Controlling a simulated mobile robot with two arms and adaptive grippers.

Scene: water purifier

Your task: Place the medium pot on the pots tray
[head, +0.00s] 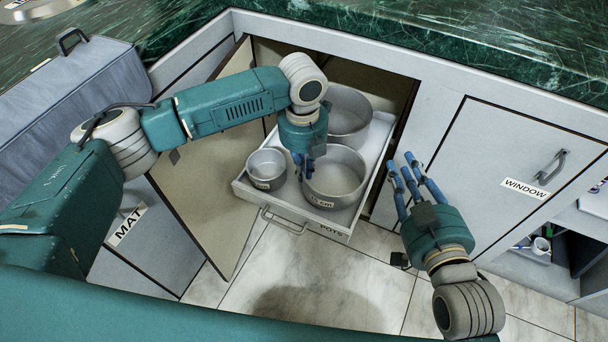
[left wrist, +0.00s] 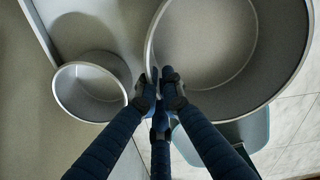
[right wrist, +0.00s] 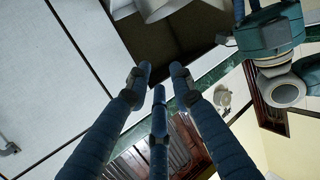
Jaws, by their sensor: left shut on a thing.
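The medium pot (head: 335,180), grey metal with a label on its front, is at the front right of the pots tray (head: 297,222), a pull-out drawer labelled POTS. My left gripper (head: 303,170) is shut on the left rim of this pot. The left wrist view shows the blue fingertips (left wrist: 161,82) on the rim of the medium pot (left wrist: 225,60). The pot looks upright and within the tray; I cannot tell whether its base touches the tray floor. My right gripper (head: 407,172) is open and empty, right of the tray.
The small pot (head: 266,168) stands at the tray's left, and it also shows in the left wrist view (left wrist: 90,91). The large pot (head: 347,108) stands at the back. An open cabinet door (head: 205,170) is on the left. The WINDOW door (head: 520,165) is shut. Floor in front is clear.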

